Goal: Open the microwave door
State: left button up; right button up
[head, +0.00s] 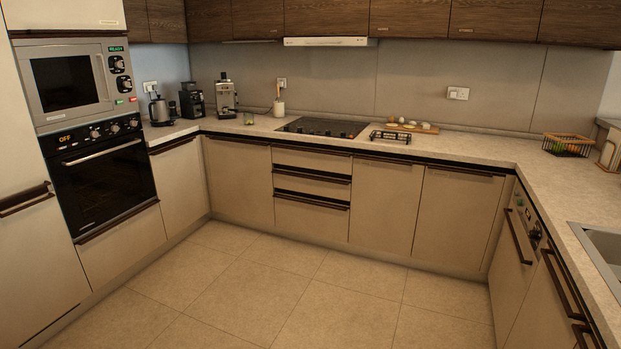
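The microwave (72,85) is built into the tall cabinet at the left of the head view, above the oven. It has a silver front with a dark window. Its door (66,84) looks shut, and a vertical bar handle (102,77) runs along the door's right side. A control panel with round knobs and a green lit display (116,48) is to the right of the handle. Neither of my grippers shows in this view.
The oven (103,181), below the microwave, is shut with a horizontal handle. A kettle (159,111) and coffee machines stand on the counter to the right. Base cabinets and counter form a U. The tiled floor (260,290) in the middle is clear.

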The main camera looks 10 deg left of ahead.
aim_at(65, 83)
jog(key=i+j+u, duration=0.2)
jog(key=i+u, duration=0.2)
jog(key=i, duration=0.15)
jog(key=i+u, duration=0.35)
jog(key=i, duration=0.2)
jog(key=i+l+u, duration=0.15)
jog(key=i+u, duration=0.25)
jog(key=i, duration=0.15)
jog(key=i+l+u, duration=0.35)
jog(key=i, duration=0.2)
jog(key=i+j+u, duration=0.25)
jog(key=i, duration=0.6)
jog(key=i+j+u, duration=0.25)
jog(key=i, duration=0.65)
